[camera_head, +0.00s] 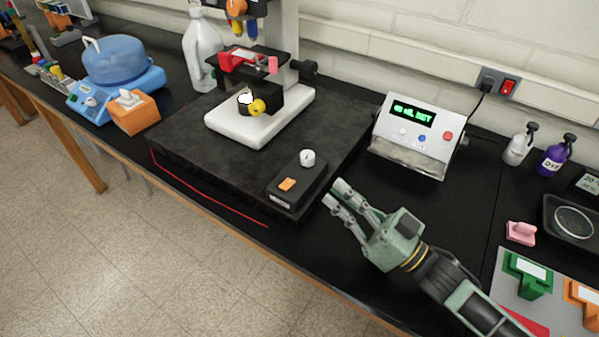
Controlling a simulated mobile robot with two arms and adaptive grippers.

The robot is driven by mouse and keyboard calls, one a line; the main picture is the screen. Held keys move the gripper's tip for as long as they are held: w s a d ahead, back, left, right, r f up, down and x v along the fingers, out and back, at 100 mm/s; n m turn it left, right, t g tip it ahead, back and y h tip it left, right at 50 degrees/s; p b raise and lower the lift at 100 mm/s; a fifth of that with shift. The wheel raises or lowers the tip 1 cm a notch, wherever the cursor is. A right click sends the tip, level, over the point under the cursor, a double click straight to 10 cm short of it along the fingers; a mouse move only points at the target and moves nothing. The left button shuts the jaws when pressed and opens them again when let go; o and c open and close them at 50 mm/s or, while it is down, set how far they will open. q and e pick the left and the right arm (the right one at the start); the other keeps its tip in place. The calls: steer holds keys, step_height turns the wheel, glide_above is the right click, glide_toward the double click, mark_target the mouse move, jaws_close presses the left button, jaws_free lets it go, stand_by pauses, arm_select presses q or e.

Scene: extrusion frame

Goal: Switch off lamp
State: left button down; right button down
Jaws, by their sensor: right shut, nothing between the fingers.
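A small black box (297,190) with an orange switch (287,184) and a white knob (307,158) sits at the front right corner of a dark slab. A microscope (262,117) with a white base stands on the same slab behind it; its top is cut off by the picture edge. My left gripper is not in view.
A grey box with a green display (411,114) stands behind my right gripper. A wall socket with a red switch (507,87) is at the back right. A blue centrifuge (115,62) is at left.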

steer(key=shift+s+r+n+g+y, duration=0.2)
steer(key=shift+s+n+g+y, duration=0.1)
steer(key=shift+y, duration=0.2)
step_height(320, 180, up, 4)
steer(key=p, duration=0.4)
glide_above(287, 184)
steer(key=s+d, duration=0.2)
steer(key=d, duration=0.1)
steer(key=shift+w+d+f, duration=0.1)
steer(key=shift+w+f, duration=0.05)
steer(key=shift+w, duration=0.1)
steer(key=f, duration=0.2)
steer(key=shift+a+f, duration=0.25)
steer(key=shift+f, duration=0.15)
steer(key=shift+s+f+p, duration=0.15)
steer(key=shift+f+p, duration=0.15)
steer(key=shift+f, duration=0.55)
